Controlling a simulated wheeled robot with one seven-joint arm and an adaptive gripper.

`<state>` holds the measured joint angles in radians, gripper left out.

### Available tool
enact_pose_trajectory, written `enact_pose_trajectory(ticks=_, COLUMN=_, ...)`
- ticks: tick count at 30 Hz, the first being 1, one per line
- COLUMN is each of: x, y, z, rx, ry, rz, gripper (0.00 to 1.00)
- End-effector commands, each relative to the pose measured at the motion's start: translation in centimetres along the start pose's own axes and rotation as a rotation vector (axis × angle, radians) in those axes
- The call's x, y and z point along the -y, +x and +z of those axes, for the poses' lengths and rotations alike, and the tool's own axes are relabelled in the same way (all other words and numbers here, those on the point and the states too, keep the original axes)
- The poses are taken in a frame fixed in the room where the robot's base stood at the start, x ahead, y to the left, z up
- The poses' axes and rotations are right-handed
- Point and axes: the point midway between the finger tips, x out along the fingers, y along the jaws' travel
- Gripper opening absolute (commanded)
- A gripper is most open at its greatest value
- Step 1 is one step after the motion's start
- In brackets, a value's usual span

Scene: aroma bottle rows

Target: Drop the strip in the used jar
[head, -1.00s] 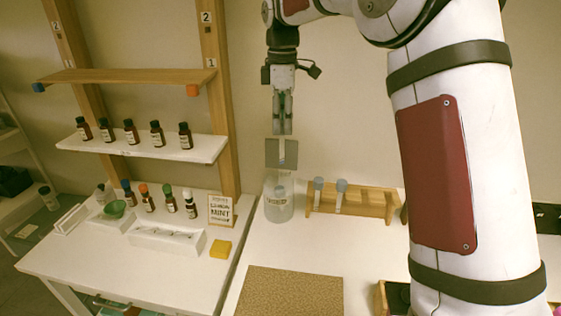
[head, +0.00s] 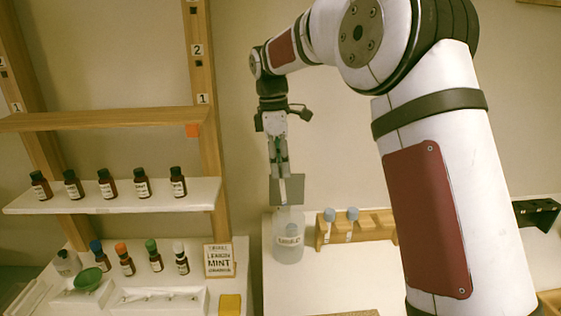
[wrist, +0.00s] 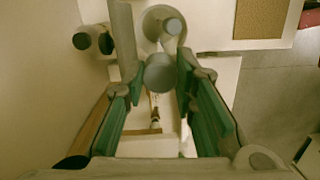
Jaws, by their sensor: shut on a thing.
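The used jar (head: 289,248) is a clear, labelled jar on the white right-hand table, left of the wooden tube rack. My gripper (head: 282,176) hangs over it, shut on a thin pale strip (head: 283,190). The strip points down, its lower end close above the jar mouth. I cannot tell whether it is inside the rim. In the wrist view, the jar (wrist: 152,22) lies beyond my green-padded fingers, with a blue-grey round piece over it. A grey disc (wrist: 160,73) shows between the fingers; I cannot tell what it is.
A grey square plate (head: 297,190) stands behind the strip. The wooden rack (head: 375,222) right of the jar holds two capped tubes. At left, brown bottles line a white shelf (head: 130,200); more stand below, near a lemon-mint card (head: 219,260) and yellow block (head: 230,304).

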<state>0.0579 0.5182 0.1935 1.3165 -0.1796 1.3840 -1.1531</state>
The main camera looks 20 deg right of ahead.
Motion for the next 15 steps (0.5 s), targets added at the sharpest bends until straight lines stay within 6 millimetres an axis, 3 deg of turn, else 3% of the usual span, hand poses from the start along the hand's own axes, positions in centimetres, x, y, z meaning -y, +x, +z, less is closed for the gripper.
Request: enact_pose_trajectory(ticks=15, x=-0.1, y=4.4, z=-0.4, rx=0.001, ry=0.0, rz=-0.002, gripper=0.07)
